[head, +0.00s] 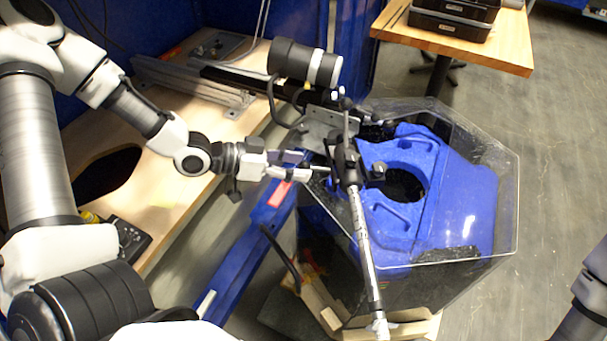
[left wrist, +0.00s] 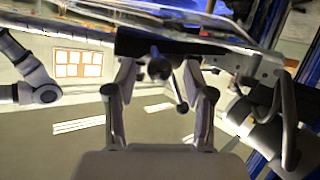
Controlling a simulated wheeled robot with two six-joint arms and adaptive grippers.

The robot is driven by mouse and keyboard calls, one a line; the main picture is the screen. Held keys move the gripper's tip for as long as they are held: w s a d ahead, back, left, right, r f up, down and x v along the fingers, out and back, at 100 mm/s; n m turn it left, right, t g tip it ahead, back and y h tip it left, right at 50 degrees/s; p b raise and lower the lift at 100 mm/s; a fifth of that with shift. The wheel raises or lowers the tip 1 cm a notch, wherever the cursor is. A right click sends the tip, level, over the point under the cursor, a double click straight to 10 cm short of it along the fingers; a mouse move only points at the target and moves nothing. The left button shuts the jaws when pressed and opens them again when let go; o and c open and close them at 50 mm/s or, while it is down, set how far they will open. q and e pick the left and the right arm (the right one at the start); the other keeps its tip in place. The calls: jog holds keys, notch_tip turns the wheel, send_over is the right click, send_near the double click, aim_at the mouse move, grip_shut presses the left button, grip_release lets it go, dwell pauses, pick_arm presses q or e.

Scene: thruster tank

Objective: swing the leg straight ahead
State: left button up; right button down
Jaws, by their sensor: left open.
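The leg (head: 362,235) is a thin silver pole with a black joint near its top, in the head view. It hangs from a black bracket above the tank and slants down toward the near side, its white lower end in front of the tank. My left gripper (head: 318,171) is open just left of the black joint. In the left wrist view, a dark round knob with a short rod (left wrist: 162,68) shows between the open fingers of my left gripper (left wrist: 161,72). I cannot tell whether they touch it. My right gripper is out of view.
A clear hexagonal tank (head: 508,205) with a blue float (head: 465,195) stands right of the leg. A black-and-silver cylinder (head: 305,63) sits on the rail behind. A wooden bench (head: 180,215) lies left, a wooden table (head: 505,52) back right. Floor at right is clear.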

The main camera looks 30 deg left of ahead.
pick_arm(q)
jog(key=shift+x, duration=0.95)
jog(key=shift+d, duration=0.1)
grip_shut()
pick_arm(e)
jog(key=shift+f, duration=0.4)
